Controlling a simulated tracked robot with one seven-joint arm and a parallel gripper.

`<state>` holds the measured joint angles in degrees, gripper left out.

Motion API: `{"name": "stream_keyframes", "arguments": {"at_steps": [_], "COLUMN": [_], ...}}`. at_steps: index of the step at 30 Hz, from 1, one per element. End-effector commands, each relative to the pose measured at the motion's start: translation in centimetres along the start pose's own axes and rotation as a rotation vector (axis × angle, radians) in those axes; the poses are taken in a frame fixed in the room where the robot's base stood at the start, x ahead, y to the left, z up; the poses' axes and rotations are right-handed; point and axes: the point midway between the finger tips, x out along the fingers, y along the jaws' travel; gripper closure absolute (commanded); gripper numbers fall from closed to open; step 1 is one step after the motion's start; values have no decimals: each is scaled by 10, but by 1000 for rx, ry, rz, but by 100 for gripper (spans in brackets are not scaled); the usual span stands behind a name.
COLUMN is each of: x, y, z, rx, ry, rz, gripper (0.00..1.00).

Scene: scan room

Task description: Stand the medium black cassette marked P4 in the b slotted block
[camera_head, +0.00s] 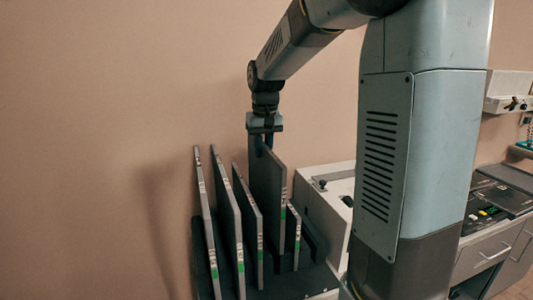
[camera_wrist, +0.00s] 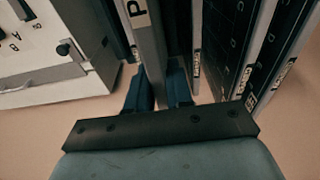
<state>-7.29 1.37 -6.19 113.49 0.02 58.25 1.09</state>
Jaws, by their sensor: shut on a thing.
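My gripper (camera_head: 264,132) points down and is shut on the top edge of a tall dark cassette (camera_head: 267,185). In the wrist view, my gripper's two dark fingers (camera_wrist: 158,92) pinch this cassette (camera_wrist: 150,45) between them. Its pale edge label shows a "P"; the digit cannot be read. The cassette stands upright among others over a dark slotted block (camera_head: 290,284). Whether its lower edge sits in a slot is hidden. No "b" mark on the block can be read.
Several dark cassettes (camera_head: 228,210) with green-marked edges stand tilted to the left. A shorter cassette (camera_head: 294,236) stands close on the right. A white box (camera_head: 328,205) is right of the block. A control desk (camera_head: 498,200) lies far right. The wall is behind.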

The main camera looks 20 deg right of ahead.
Motion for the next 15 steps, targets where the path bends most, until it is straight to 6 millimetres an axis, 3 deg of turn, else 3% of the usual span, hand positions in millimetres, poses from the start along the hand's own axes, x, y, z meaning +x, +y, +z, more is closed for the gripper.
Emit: {"name": "stream_keyframes", "arguments": {"at_steps": [15], "x": [-30], "y": [0], "z": [-4], "rx": [0], "ry": [3], "rz": [0], "gripper": [100]}}
